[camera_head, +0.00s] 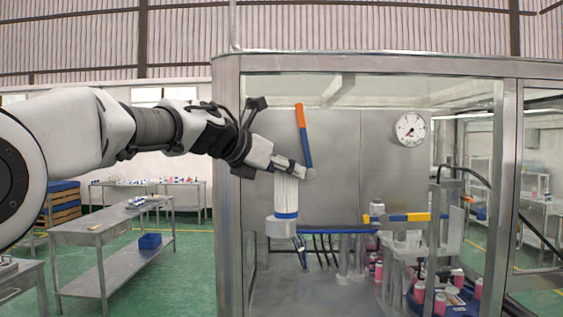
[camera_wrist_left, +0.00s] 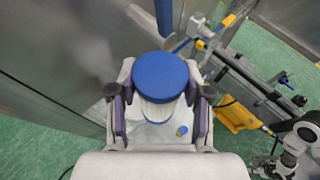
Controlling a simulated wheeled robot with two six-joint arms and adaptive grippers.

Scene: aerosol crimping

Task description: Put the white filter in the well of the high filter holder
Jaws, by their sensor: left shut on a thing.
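The white filter (camera_head: 286,192) is a pleated white cylinder, upright, with a blue band at its lower end. My left gripper (camera_head: 290,167) is shut on its upper part. In the left wrist view the fingers of my left gripper (camera_wrist_left: 158,108) stand on both sides of the filter, whose round blue cap (camera_wrist_left: 160,76) faces the camera. The grey round cup of the high filter holder (camera_head: 281,228) is directly below the blue band. The filter's bottom meets or overlaps the cup's rim; I cannot tell whether it is in the well.
The metal-framed cabinet (camera_head: 229,130) surrounds the holder. An orange-and-blue handle (camera_head: 304,134) stands close behind the left gripper. A pressure gauge (camera_head: 410,129) is on the back panel. Pink cans (camera_head: 420,292) stand at lower right. A metal workbench (camera_head: 90,231) is at left.

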